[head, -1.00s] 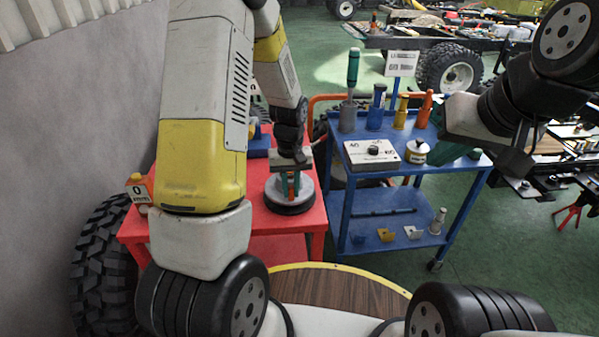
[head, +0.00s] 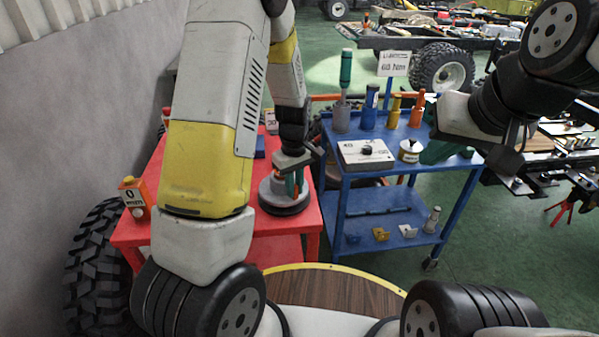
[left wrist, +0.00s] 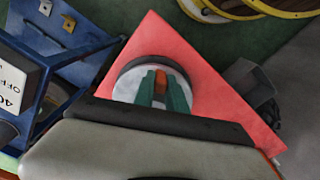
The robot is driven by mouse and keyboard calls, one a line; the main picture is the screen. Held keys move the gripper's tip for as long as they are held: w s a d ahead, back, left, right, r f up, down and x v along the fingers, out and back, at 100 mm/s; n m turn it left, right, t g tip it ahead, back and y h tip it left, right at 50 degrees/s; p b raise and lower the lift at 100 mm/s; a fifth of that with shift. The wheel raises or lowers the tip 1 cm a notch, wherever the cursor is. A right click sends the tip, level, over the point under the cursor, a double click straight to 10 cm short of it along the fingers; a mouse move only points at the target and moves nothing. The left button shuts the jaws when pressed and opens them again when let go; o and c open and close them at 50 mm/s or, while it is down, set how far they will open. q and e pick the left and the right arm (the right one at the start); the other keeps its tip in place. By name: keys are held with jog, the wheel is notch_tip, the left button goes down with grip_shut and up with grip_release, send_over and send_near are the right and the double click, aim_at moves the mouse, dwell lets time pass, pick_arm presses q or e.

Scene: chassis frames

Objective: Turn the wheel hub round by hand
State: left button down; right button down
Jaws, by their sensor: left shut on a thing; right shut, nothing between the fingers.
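The wheel hub (head: 272,195) is a round grey disc with a dark rim. It sits on the red table (head: 170,228) in the head view, and its grey face also shows in the left wrist view (left wrist: 126,88). My left gripper (head: 293,184) reaches down onto it from above. Its green fingers (left wrist: 162,98) are shut on an orange-red piece (left wrist: 161,80) at the middle of the hub. The near part of the hub is hidden by my wrist in the left wrist view. My right gripper (head: 440,150) is shut and empty, raised near the blue cart's right side.
The blue cart (head: 345,195) beside the red table holds a white box with a knob (head: 366,153), several bottle-like tools and a small white pot (head: 410,150). A large tyre (head: 95,265) leans by the wall.

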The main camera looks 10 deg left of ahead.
pick_arm(q)
jog(key=shift+w+d+n, duration=0.3)
jog(key=shift+w+n, duration=0.05)
jog(key=shift+n, duration=0.35)
jog(key=shift+w+d+n, duration=0.25)
jog(key=shift+w+n, duration=0.05)
jog(key=shift+n, duration=0.4)
jog(key=shift+w+d+n, duration=0.25)
jog(key=shift+w+n, duration=0.3)
jog(key=shift+n, duration=0.55)
jog(key=shift+w+d+n, duration=0.1)
jog(key=shift+n, duration=0.2)
jog(key=c, duration=1.4)
grip_release()
jog(key=shift+o, duration=0.2)
notch_tip(320, 180, up, 8)
